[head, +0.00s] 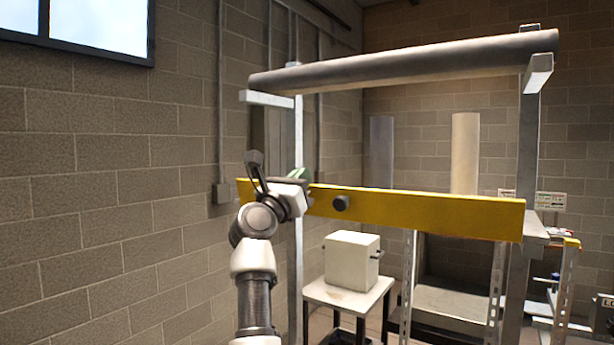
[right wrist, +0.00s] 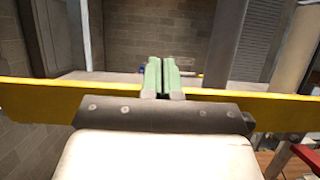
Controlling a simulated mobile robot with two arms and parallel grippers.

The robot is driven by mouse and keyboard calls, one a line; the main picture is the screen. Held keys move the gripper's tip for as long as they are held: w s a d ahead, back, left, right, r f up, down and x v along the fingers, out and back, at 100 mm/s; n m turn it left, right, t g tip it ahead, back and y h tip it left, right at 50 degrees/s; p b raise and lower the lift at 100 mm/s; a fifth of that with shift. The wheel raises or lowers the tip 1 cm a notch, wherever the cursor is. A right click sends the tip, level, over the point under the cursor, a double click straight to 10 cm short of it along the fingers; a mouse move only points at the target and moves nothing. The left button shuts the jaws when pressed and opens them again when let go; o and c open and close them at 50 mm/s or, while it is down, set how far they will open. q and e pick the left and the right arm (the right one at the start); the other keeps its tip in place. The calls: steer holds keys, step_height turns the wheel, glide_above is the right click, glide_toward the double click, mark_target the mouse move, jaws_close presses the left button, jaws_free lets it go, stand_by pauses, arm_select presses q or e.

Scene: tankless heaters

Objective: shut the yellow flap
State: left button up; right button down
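The yellow flap (head: 430,211) is a long flat yellow bar with a dark round knob (head: 341,203). It runs across the metal rack, nearly level. My right gripper (head: 300,175) is at the flap's left part, left of the knob, and hides some of it. In the right wrist view the yellow flap (right wrist: 40,99) passes behind the gripper body. The green fingers of the right gripper (right wrist: 161,77) are together, with nothing seen between them, and rise above the flap's top edge. I cannot tell whether they touch it. My left gripper is out of view.
A thick dark roller (head: 400,62) lies across the top of the rack. A white box (head: 351,260) sits on a small table (head: 345,296) below the flap. A brick wall (head: 100,190) stands on the left. Metal posts (head: 526,150) rise at the right.

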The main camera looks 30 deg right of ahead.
steer(key=shift+w+d+f+y, duration=0.1)
steer(key=shift+w+y, duration=0.2)
stand_by(1.9)
steer(key=shift+f, duration=0.1)
